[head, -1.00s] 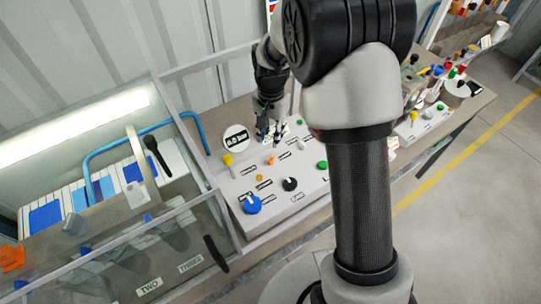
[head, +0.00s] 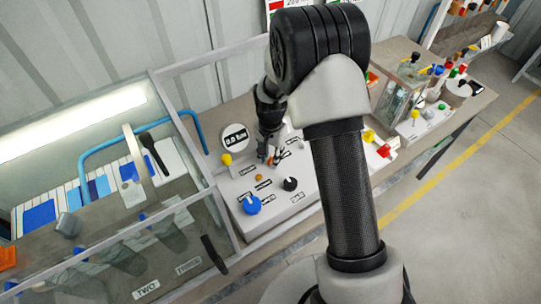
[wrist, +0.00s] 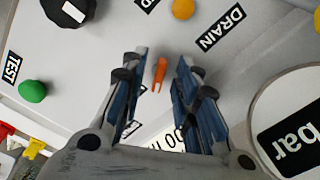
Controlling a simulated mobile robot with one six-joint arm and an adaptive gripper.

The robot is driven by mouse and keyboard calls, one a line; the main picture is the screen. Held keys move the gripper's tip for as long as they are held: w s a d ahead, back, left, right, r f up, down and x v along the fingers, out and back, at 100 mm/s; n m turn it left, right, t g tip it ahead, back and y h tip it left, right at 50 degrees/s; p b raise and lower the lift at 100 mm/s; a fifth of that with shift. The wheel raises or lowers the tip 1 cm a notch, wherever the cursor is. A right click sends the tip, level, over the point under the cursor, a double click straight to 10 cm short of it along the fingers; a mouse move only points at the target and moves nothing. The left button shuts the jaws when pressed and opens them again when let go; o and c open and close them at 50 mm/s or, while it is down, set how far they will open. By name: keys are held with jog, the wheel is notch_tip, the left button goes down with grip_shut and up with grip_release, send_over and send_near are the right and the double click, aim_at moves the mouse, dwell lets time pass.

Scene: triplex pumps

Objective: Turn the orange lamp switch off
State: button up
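The orange lamp switch (wrist: 159,74) is a small orange lever on the light grey control panel (wrist: 80,60). In the wrist view it stands between the two fingers of my gripper (wrist: 160,68), with a visible gap on each side. My gripper is open and holds nothing. In the head view my gripper (head: 270,158) is low over the panel, beside the round gauge, and hides most of the switch. The panel label near the switch is partly covered by the fingers.
The panel has a blue knob (head: 252,204), a black knob (head: 290,184), an amber button (wrist: 183,8), a yellow knob (head: 226,159) and a green knob (wrist: 32,91). A round bar gauge (head: 235,138) stands close by. A glass-walled case (head: 150,240) is at left.

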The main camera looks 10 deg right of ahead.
grip_shut()
jog(key=shift+n, duration=0.4)
jog(key=n, duration=0.5)
jog(key=shift+d, duration=0.1)
jog(key=n, duration=0.6)
jog(key=shift+d, duration=0.1)
dwell(0.8)
jog(key=shift+o, duration=0.2)
grip_release()
